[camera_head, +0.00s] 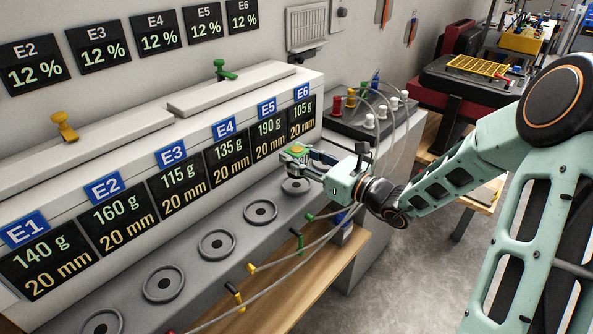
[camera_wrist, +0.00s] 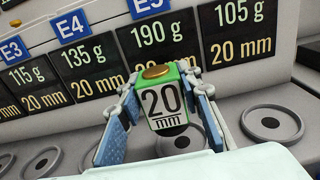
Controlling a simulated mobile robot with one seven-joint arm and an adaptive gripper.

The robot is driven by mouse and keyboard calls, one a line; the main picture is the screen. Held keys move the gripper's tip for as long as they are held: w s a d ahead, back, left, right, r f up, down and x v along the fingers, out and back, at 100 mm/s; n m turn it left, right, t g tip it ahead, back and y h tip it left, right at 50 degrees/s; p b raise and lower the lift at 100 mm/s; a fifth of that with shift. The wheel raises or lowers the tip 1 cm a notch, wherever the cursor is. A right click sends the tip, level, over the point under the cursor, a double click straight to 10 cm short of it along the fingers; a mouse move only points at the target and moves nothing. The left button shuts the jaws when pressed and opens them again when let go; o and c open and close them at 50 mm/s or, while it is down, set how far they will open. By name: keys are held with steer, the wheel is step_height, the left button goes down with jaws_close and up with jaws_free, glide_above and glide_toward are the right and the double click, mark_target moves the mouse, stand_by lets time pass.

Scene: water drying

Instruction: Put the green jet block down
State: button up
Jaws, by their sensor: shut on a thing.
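The green jet block (camera_wrist: 187,68), with a brass top and a "20 mm" label on its front, is held between the two blue-padded fingers of my gripper (camera_wrist: 163,105). In the head view the block (camera_head: 297,150) shows small at the tip of my gripper (camera_head: 300,156), near the right end of the machine. The block looks upright and raised above the grey ledge. A round ring seat (camera_wrist: 182,141) shows below and partly behind it, in front of the "190 g, 20 mm" display (camera_wrist: 150,42). The block's underside is hidden.
More empty ring seats line the ledge, one to the right (camera_wrist: 272,123) and several to the left, such as this one (camera_head: 216,244). The display wall (camera_head: 130,210) rises close behind. Cables with coloured ends (camera_head: 297,240) run along the front. A box with coloured knobs (camera_head: 365,120) stands right.

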steer(key=shift+w+a+f, duration=0.1)
steer(key=shift+w+f, duration=0.2)
steer(key=shift+f, duration=0.1)
steer(key=shift+w+f+b, duration=0.15)
steer(key=shift+f+b, duration=0.4)
steer(key=shift+f, duration=1.1)
steer(key=shift+f, duration=0.15)
steer(key=o, duration=1.3)
steer(key=shift+c, duration=0.2)
steer(key=shift+r, duration=0.25)
steer(key=p+v, duration=0.1)
steer(key=v, duration=1.1)
steer(key=shift+p, duration=0.3)
